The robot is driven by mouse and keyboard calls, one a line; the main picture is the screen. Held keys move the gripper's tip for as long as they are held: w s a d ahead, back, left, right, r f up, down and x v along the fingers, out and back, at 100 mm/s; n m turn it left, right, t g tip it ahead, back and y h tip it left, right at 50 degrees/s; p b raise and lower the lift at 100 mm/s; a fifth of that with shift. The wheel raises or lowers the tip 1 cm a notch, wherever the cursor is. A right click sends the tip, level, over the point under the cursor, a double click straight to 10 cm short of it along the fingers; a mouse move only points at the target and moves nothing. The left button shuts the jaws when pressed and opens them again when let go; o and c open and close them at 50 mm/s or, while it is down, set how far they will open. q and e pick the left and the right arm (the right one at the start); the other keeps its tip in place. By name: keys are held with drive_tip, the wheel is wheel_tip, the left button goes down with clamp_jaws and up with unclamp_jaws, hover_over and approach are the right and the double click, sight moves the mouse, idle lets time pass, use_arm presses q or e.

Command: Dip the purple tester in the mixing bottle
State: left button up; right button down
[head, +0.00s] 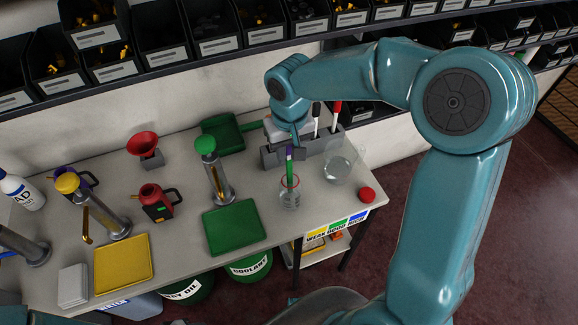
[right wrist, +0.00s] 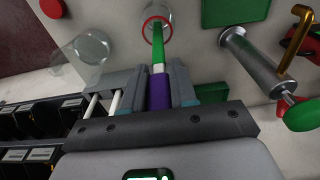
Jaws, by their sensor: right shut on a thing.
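The purple tester (right wrist: 158,95) is clamped between the two fingers of my right gripper (right wrist: 161,82). Its green strip (right wrist: 157,50) points at the clear mixing bottle (right wrist: 160,10), which has a red ring at its mouth. In the head view, my right gripper (head: 294,142) is over the mixing bottle (head: 289,200). The green strip (head: 290,172) hangs about upright and its lower end shows within the ring. How deep the tip reaches is hard to tell. My left gripper is not in view.
A grey holder (head: 272,158) with a black-handled and a red-handled tester stands just behind. A clear beaker (head: 340,168) and a red cap (head: 367,194) are to the right. A green pump (head: 216,176) and green tray (head: 234,226) are to the left.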

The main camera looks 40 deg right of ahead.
drive_tip(key=shift+r+p, duration=4.05)
drive_tip(key=shift+r, duration=1.65)
wheel_tip(320, 180, up, 4)
drive_tip(key=p, duration=0.3)
